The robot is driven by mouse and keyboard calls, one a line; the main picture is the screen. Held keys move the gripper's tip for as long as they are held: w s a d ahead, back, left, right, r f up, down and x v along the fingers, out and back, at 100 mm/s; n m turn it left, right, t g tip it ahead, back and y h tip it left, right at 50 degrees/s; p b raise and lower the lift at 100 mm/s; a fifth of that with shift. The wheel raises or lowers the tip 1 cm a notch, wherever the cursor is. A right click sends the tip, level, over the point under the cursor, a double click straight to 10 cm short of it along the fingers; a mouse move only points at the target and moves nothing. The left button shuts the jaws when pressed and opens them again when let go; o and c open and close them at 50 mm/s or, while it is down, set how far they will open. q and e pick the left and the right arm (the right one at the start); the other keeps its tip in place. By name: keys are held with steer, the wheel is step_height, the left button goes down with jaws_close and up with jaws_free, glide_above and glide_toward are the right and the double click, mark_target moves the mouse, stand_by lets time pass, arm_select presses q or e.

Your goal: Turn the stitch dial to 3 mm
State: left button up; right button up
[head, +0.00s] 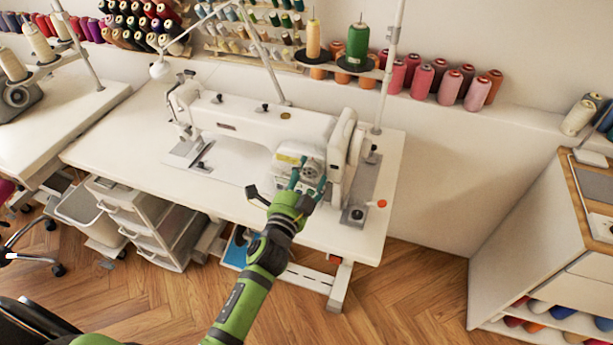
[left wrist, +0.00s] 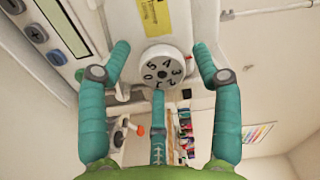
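The stitch dial (left wrist: 163,72) is a round white knob with black numbers on the front of the white sewing machine (head: 262,127). In the left wrist view the 4 is near the top, the 3 at the right, the 5 and 0 at the left. I cannot make out an index mark. My left gripper (head: 309,178) is in front of the dial, its teal fingers spread. In the left wrist view the gripper (left wrist: 160,68) has fingers left, right and below the dial, with visible gaps beside it. My right gripper is not in view.
A yellow label (left wrist: 167,18) is above the dial and a button panel (left wrist: 50,35) is to its left. The machine stands on a white table (head: 125,150). Thread cones (head: 450,87) line the ledge behind. A white cabinet (head: 530,235) stands at the right.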

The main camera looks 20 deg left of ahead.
arm_select(q)
steer(key=shift+s+f, duration=0.15)
steer(key=shift+s, duration=0.35)
steer(key=s, duration=0.7)
steer(key=shift+a, duration=0.15)
